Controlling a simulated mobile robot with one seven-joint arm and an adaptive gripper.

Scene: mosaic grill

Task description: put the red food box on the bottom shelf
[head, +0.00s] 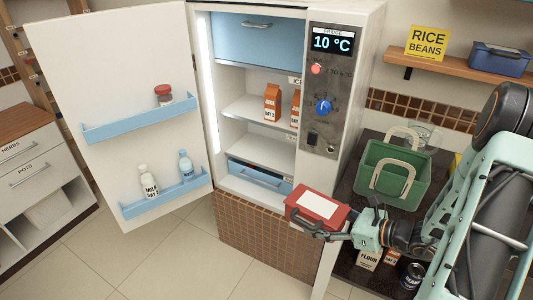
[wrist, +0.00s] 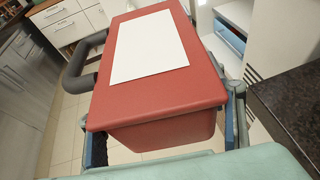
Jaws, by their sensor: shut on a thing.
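The red food box (head: 302,217), with a white label on its lid, is held by my gripper (head: 338,222) in front of the fridge's lower right corner. In the wrist view the red food box (wrist: 150,95) fills the middle, with a gripper finger on each side. My gripper is shut on it. The fridge stands open. Its upper shelf (head: 245,106) bears orange cartons (head: 272,103). The lower shelf (head: 255,150) looks bare. A blue drawer (head: 262,175) sits under it, above a white fridge floor (head: 245,192). The box and fridge wall hide part of the inside's right side.
The open fridge door (head: 110,65) swings out left, with bottles and a jar in blue racks. The control panel (head: 329,90) reads 10 °C. A green basket (head: 385,185) stands on the dark counter (head: 345,262) at right. The floor ahead of the door is clear.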

